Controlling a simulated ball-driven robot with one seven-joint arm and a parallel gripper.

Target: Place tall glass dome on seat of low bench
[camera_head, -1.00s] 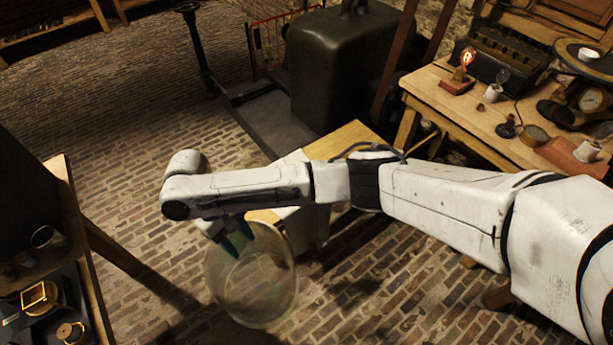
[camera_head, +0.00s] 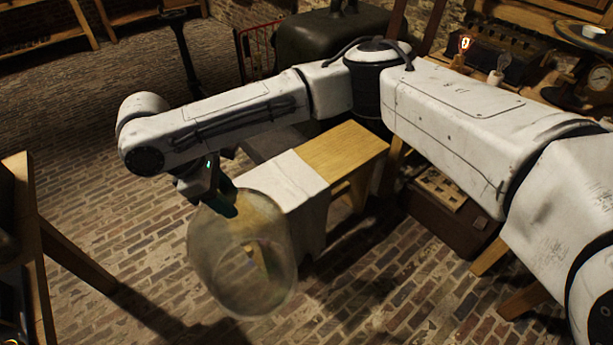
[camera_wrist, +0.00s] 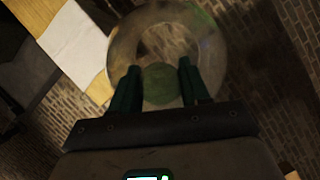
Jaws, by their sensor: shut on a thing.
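The tall glass dome (camera_head: 243,262) is clear and round, and hangs tilted from my gripper (camera_head: 222,200) in the head view. My gripper is shut on the dome's upper end. In the wrist view the dome (camera_wrist: 168,40) lies beyond the two dark green fingers (camera_wrist: 158,86), its wide round rim facing away. The low bench (camera_head: 345,152) has a yellow wooden seat with a white cloth (camera_head: 285,182) over its near left part. The dome is in front of the bench, overlapping the cloth's edge in the head view; I cannot tell its height above the seat.
A workbench with lamps (camera_head: 497,66) and instruments stands at the upper right. A wooden box (camera_head: 440,200) is on the floor right of the bench. A dark green case (camera_head: 325,38) stands behind. A wooden table (camera_head: 25,220) is at the left edge. Brick floor (camera_head: 110,225) lies open between.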

